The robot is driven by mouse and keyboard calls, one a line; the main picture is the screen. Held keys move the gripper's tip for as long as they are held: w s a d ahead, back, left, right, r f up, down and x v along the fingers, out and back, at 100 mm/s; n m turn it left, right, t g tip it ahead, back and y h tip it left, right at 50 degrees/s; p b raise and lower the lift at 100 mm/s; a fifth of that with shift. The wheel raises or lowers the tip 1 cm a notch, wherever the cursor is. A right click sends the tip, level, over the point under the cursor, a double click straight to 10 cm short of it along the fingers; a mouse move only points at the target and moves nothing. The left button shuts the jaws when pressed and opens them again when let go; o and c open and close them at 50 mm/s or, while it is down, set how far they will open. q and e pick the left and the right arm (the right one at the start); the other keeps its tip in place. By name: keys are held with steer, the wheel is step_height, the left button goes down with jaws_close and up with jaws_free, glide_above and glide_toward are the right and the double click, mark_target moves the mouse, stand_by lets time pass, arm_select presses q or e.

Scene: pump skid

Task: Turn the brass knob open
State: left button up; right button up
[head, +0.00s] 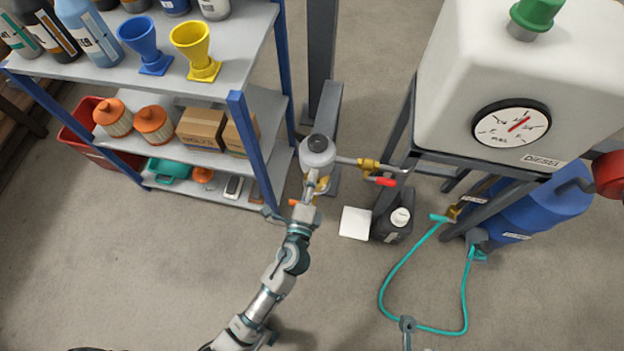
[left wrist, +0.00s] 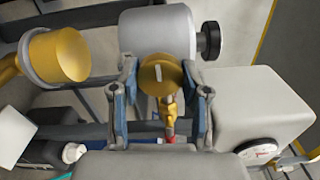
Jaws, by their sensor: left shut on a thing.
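The brass knob (left wrist: 158,84) is round, with a pale mark across its face, and sits in front of a grey cylindrical body (left wrist: 172,28) in the left wrist view. My left gripper (left wrist: 162,104) has one finger on each side of the knob and is shut on it. In the head view my left gripper (head: 308,188) reaches up to the grey filter housing (head: 318,150) on its post, and mostly hides the knob. A grey part at the bottom edge of the head view seems to be my right gripper (head: 407,325); its jaws cannot be made out.
A red-handled valve (head: 380,180) sits on the pipe right of the housing. A dark jug (head: 391,224) and a white pad (head: 355,223) are on the floor below. Shelving (head: 242,100) stands left, a white diesel tank (head: 535,90) right. A teal hose (head: 383,282) loops on the floor.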

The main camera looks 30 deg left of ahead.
arm_select(q)
steer(key=shift+s+f, duration=0.1)
steer(key=shift+f, duration=0.25)
steer(key=o, duration=1.1)
steer(key=shift+o, duration=0.2)
steer(key=shift+r, duration=0.1)
steer(key=v, duration=1.2)
